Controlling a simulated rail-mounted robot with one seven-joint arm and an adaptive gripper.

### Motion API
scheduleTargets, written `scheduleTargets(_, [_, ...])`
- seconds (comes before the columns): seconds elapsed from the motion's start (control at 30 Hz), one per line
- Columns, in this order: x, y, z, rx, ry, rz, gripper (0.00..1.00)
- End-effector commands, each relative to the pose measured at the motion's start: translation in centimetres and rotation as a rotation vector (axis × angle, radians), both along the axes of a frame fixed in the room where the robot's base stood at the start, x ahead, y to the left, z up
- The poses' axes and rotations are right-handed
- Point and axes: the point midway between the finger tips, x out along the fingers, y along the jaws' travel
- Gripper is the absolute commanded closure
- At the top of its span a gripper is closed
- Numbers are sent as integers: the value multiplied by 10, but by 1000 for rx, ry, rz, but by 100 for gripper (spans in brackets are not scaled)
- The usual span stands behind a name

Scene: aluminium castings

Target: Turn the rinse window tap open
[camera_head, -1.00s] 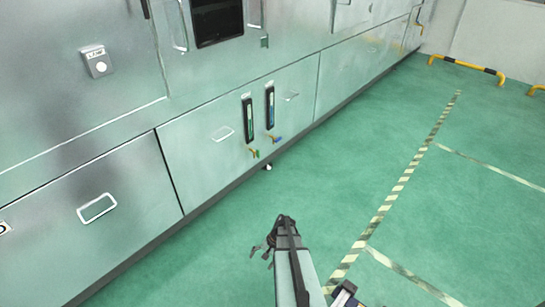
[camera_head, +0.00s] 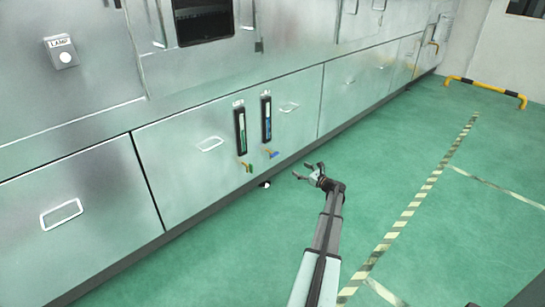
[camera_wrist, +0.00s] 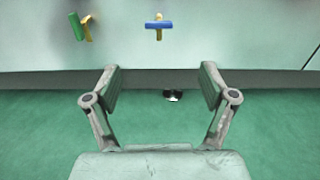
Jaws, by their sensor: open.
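Two small brass taps sit low on the metal front, each below a dark-framed sight window. The left tap has a green handle (camera_head: 249,168), and the right one has a blue handle (camera_head: 274,155). The labels above the windows are too small to read, so I cannot tell which is the rinse one. In the wrist view the blue handle (camera_wrist: 159,25) lies level across its brass stem, and the green handle (camera_wrist: 77,26) stands nearly upright, slightly tilted. My gripper (camera_head: 301,170) is open and empty, in front of the taps, with the blue one ahead between its fingers (camera_wrist: 160,75).
The left window (camera_head: 241,131) shows green and the right window (camera_head: 266,119) blue. A small round white-and-dark thing (camera_head: 265,184) is on the floor under the cabinet edge.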

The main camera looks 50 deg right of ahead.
Motion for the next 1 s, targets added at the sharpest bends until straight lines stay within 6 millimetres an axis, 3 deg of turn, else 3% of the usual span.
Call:
scheduleTargets(0.27, [18,-1,-3,38,0,2,17])
scheduleTargets(1.0, [152,-17,-4,35,1,3,17])
